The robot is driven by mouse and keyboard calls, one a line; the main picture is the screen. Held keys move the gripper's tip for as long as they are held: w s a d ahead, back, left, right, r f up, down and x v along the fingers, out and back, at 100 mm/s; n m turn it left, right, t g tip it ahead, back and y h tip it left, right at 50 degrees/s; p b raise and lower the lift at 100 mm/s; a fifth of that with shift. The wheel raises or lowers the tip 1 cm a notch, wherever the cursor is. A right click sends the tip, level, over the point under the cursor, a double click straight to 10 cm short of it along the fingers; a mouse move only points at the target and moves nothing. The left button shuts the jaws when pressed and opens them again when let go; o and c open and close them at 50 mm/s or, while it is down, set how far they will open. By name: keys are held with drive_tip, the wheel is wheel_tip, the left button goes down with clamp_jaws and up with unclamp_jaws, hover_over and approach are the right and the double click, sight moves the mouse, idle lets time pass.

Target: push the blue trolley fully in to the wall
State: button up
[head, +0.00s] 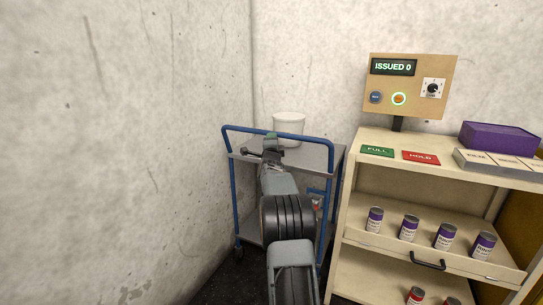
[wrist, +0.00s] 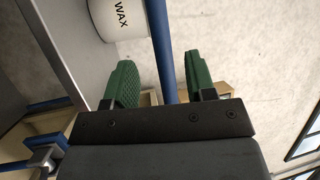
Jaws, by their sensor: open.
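The blue trolley (head: 232,137) has a blue tube frame and grey shelves. It stands in the corner between the left wall and a cream cabinet. A white tub (head: 289,124) sits on its top shelf; in the wrist view this tub (wrist: 119,17) reads "WAX". My gripper (head: 271,137) is at the trolley's near handle bar. The gap to the back wall (head: 320,60) is unclear.
The concrete left wall (head: 120,130) is close to the trolley's left side. The cream cabinet (head: 347,225) stands close on the right, with several labelled cans and a pull-out shelf handle (head: 427,261). A control box (head: 408,88) reading "ISSUED 0" stands above it.

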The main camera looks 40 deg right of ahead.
drive_tip(key=v, duration=0.6)
drive_tip(key=shift+a, duration=0.15)
drive_tip(key=shift+s, duration=0.1)
idle(0.4)
